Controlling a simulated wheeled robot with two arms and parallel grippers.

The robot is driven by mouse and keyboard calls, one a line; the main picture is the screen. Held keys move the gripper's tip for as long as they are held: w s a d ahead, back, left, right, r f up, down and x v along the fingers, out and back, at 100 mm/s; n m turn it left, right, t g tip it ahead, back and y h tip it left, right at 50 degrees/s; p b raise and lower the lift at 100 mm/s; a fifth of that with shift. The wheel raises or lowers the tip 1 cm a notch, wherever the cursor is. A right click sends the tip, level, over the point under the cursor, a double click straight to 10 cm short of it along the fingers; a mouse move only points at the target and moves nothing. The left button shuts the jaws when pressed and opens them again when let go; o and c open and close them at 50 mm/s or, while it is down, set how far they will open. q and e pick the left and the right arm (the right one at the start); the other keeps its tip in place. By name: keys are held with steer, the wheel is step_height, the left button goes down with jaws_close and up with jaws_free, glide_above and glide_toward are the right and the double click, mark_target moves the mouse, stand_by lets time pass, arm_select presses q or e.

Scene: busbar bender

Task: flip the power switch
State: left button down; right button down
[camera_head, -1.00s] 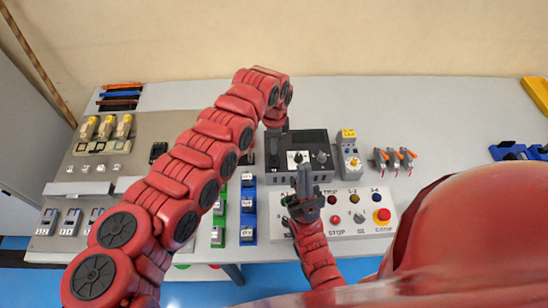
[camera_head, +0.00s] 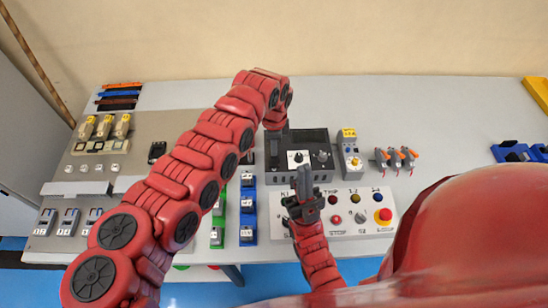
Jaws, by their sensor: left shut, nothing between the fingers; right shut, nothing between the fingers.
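A black unit (camera_head: 318,170) with a white-plated knob and a second dark knob stands at mid-table. In front of it lies a pale control panel (camera_head: 343,226) with coloured buttons, selector knobs and a red emergency stop on yellow. I cannot tell which control is the power switch. My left gripper (camera_head: 276,145) is shut and empty, pointing down at the black unit's left edge; its arm hides part of that side. My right gripper (camera_head: 304,182) is shut and empty, above the panel's left part, just in front of the black unit. It hides some panel controls; contact cannot be told.
Green and blue terminal blocks (camera_head: 248,208) stand left of the panel. A grey device with a yellow top (camera_head: 350,153) and orange-levered connectors (camera_head: 396,159) stand right of the black unit. A grey board (camera_head: 95,200) with breakers is at left.

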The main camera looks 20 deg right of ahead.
arm_select(q)
steer(key=shift+f, duration=0.3)
steer(key=shift+r, duration=0.1)
steer(key=shift+r+p, duration=0.45)
steer(key=shift+r, duration=0.85)
steer(key=shift+r+p, duration=0.45)
steer(key=shift+r, duration=1.75)
steer(key=shift+s+f, duration=0.1)
steer(key=shift+f, duration=0.05)
